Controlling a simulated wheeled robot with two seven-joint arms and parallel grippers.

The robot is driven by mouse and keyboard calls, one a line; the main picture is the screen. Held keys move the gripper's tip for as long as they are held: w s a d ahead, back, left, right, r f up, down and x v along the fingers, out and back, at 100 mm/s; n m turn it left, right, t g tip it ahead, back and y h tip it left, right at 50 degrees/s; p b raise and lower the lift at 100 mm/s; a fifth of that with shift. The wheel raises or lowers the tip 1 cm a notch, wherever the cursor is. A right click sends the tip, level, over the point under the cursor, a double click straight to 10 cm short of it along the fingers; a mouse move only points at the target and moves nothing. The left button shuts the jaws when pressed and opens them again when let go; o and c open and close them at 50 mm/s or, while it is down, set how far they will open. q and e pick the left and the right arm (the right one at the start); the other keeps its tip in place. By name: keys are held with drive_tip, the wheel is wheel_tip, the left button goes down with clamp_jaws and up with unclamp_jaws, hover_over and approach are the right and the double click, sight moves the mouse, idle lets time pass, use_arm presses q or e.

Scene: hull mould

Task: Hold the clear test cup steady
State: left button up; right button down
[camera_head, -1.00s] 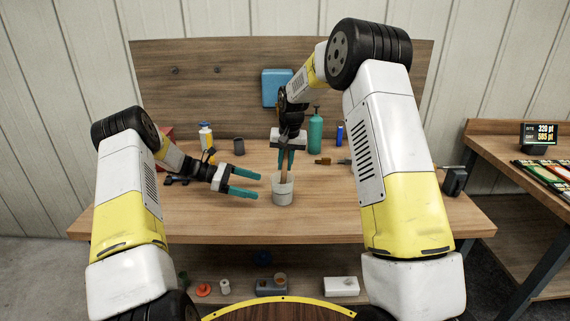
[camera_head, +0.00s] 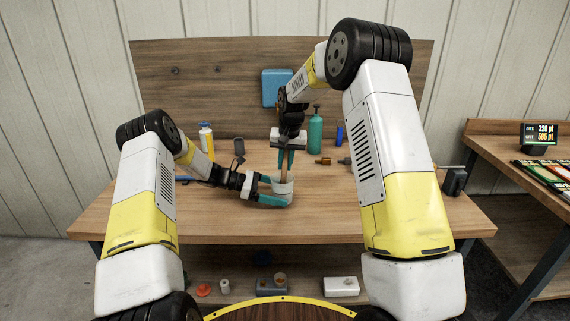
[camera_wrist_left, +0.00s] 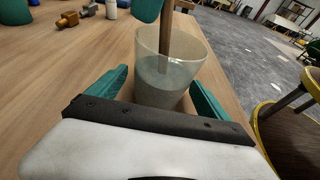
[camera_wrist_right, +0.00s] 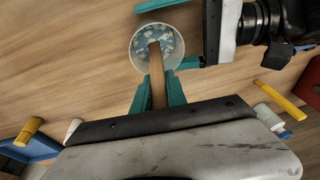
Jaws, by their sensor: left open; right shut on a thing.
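The clear test cup (camera_head: 283,187) stands upright on the wooden bench. In the left wrist view the cup (camera_wrist_left: 168,75) holds a cloudy pale liquid, and in the right wrist view bluish flecks show inside it. My left gripper (camera_head: 276,190) is open, with its teal fingers on either side of the cup; a gap to the right finger shows in the left wrist view (camera_wrist_left: 160,92). My right gripper (camera_wrist_right: 158,92) is shut on a brown wooden stick (camera_wrist_right: 157,75) from above. The stick's lower end is inside the cup.
A teal bottle (camera_head: 315,134), a blue bottle (camera_head: 339,135) and brown fittings (camera_head: 322,161) stand behind and right of the cup. A white bottle with yellow (camera_head: 206,139) stands at the back left. The bench front (camera_head: 340,215) is clear.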

use_arm(q)
drive_tip(key=shift+d, duration=0.1)
drive_tip(key=c, duration=1)
drive_tip(key=shift+o, duration=0.2)
drive_tip(key=o, duration=1)
drive_tip(key=c, duration=1)
